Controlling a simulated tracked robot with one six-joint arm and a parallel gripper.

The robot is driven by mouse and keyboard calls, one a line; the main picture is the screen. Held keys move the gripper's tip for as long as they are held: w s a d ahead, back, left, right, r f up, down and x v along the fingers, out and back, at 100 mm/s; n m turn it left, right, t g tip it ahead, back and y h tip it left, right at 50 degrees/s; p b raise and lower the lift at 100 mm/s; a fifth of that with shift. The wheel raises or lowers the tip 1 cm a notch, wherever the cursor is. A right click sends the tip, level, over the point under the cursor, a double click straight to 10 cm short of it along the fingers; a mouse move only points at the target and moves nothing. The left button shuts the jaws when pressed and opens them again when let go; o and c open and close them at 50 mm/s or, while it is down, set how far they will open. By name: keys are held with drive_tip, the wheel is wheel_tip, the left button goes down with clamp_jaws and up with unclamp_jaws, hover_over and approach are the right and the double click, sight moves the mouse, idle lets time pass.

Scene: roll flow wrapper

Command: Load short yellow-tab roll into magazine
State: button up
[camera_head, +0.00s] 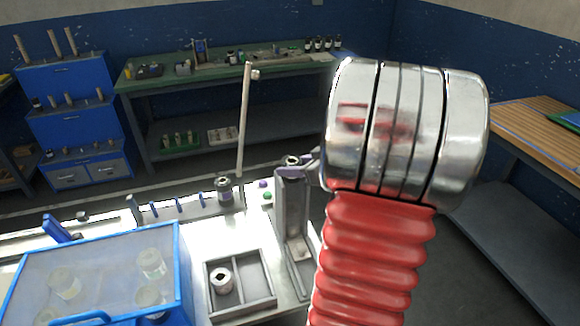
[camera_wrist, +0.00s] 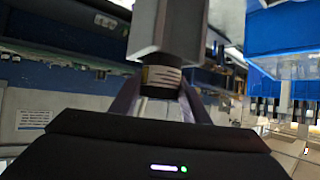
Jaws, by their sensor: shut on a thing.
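The magazine (camera_head: 292,215) is a tall grey upright channel right of centre in the head view; its grey channel (camera_wrist: 168,28) also fills the top middle of the wrist view. My gripper (camera_head: 308,166) is at the magazine's top, partly hidden behind my arm. In the wrist view my gripper (camera_wrist: 160,104) has its fingers closed on a short dark roll with a pale label (camera_wrist: 161,77). The roll is at the channel's end; whether it is inside or only against it I cannot tell. The roll's top (camera_head: 292,160) shows at the magazine's mouth.
A grey two-compartment tray (camera_head: 257,280) has a pale roll (camera_head: 222,281) in its left compartment. Another roll (camera_head: 224,189) stands left of the magazine, near a thin tall post (camera_head: 243,120). A blue-framed clear cover (camera_head: 100,270) stands at left. Green and purple buttons are beside the magazine.

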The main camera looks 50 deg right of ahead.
drive_tip(key=shift+f, duration=0.55)
drive_tip(key=o, duration=1.2)
drive_tip(key=shift+f, duration=0.1)
drive_tip(key=shift+o, duration=0.2)
drive_tip(key=shift+a, duration=0.1)
drive_tip(key=shift+s, duration=0.1)
drive_tip(key=v, duration=1.3)
drive_tip(key=shift+s+r, duration=0.25)
drive_tip(key=shift+s, duration=0.05)
drive_tip(key=shift+w, duration=0.1)
